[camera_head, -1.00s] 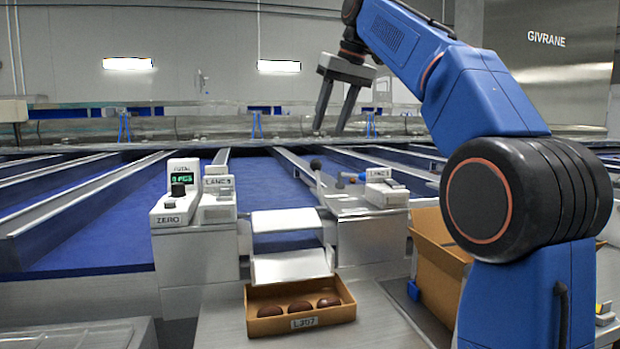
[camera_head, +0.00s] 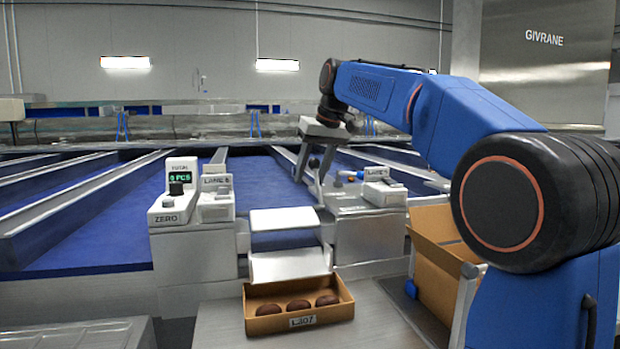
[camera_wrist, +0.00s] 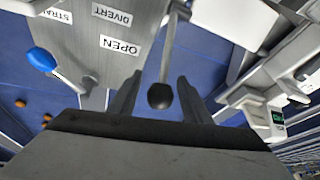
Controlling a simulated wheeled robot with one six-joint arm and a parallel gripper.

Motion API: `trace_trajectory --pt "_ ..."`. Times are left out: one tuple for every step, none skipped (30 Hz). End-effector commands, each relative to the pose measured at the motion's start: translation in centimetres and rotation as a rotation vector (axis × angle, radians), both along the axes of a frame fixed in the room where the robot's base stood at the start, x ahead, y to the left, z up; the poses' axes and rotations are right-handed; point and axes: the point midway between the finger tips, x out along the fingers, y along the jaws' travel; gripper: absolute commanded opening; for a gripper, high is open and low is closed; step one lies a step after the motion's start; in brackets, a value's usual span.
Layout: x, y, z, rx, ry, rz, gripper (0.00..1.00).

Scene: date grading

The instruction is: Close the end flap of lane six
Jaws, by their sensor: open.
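My gripper (camera_head: 311,178) is open, pointing down over the metal housing right of the white chute. In the wrist view its two fingers (camera_wrist: 155,82) stand on either side of a black ball knob (camera_wrist: 160,96) on a metal lever, with gaps beside the knob. The knob shows darkly between the fingers in the head view (camera_head: 314,162). A plate marked OPEN (camera_wrist: 120,46) lies beside the lever. The white flap panel (camera_head: 284,219) stands at the lane end, above a sloping white chute (camera_head: 290,265); its exact position is hard to tell.
A blue-knobbed lever (camera_wrist: 42,60) stands close by, near the DIVERT label. A counter reading 9 PCS (camera_head: 181,177) and a lane sign (camera_head: 216,180) are left of the chute. A cardboard tray (camera_head: 262,325) with three dates sits below. A larger carton (camera_head: 430,250) stands right.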

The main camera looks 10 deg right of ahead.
Motion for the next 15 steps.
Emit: trace_trajectory --pt "0.14 0.1 -0.44 0.0 0.001 0.0 0.44" --pt "0.21 0.14 -0.63 0.0 0.001 0.0 0.44" --pt "0.29 0.17 -0.85 0.0 0.001 0.0 0.44" --pt "0.33 0.2 -0.98 0.0 0.001 0.0 0.44" --pt "0.37 0.22 -1.08 0.0 0.001 0.0 0.44" --pt "0.42 0.24 -1.17 0.0 0.0 0.0 0.44" --pt "0.44 0.25 -1.23 0.0 0.0 0.0 0.44" --pt "0.46 0.26 -1.25 0.0 0.0 0.0 0.44" --pt "0.47 0.26 -1.27 0.0 0.0 0.0 0.44" --pt "0.47 0.26 -1.27 0.0 0.0 0.0 0.44" --pt "0.47 0.26 -1.27 0.0 0.0 0.0 0.44" --pt "0.47 0.26 -1.26 0.0 0.0 0.0 0.44" --pt "0.46 0.26 -1.25 0.0 0.0 0.0 0.44" --pt "0.46 0.26 -1.25 0.0 0.0 0.0 0.44" --pt "0.46 0.26 -1.25 0.0 0.0 0.0 0.4"
